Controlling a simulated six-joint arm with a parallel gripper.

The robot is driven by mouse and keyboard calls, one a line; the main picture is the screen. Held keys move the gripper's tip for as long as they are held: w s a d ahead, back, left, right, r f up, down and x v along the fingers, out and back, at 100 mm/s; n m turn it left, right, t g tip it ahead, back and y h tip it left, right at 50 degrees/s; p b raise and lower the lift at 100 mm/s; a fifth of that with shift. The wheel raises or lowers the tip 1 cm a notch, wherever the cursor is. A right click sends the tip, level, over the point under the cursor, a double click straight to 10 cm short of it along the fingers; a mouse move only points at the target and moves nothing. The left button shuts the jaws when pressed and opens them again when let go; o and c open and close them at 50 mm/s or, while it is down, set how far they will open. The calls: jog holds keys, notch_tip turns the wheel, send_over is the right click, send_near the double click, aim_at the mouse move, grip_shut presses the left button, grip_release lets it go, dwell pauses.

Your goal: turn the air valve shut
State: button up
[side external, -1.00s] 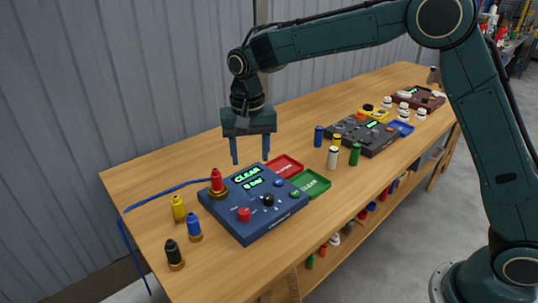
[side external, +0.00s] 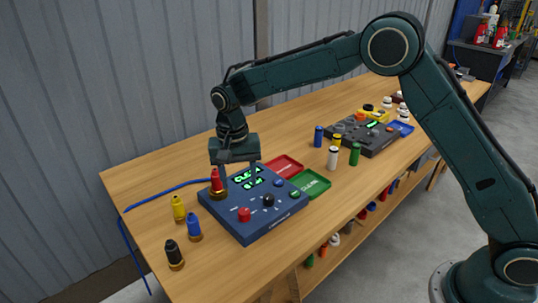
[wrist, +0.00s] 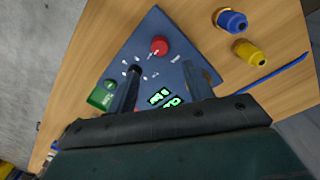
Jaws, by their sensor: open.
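The blue control box (side external: 245,222) sits on the bench, with a red knob (side external: 244,214), a black knob (side external: 268,200) and lit green displays (side external: 248,176). I cannot tell which knob is the air valve; the labels are too small. A red bottle-shaped piece (side external: 217,180) stands in a brass ring at the box's left corner. My gripper (side external: 238,181) is open, pointing down over the display side of the box, empty. In the wrist view, the fingers (wrist: 158,73) straddle the panel, with the red knob (wrist: 159,45) beyond them. The left finger partly covers the black knob.
Yellow (side external: 178,208), blue (side external: 194,228) and black (side external: 174,255) bottles stand left of the box. A blue hose (side external: 165,195) lies behind them. Red (side external: 283,166) and green (side external: 310,183) trays adjoin the box's right. A grey box (side external: 368,135) and small cylinders stand farther right.

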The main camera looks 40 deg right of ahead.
aim_at(244, 211)
jog(key=f, duration=1)
jog(key=shift+s+d+f, duration=0.15)
jog(key=shift+d+f, duration=0.1)
jog(key=shift+f, duration=0.15)
jog(key=c, duration=1)
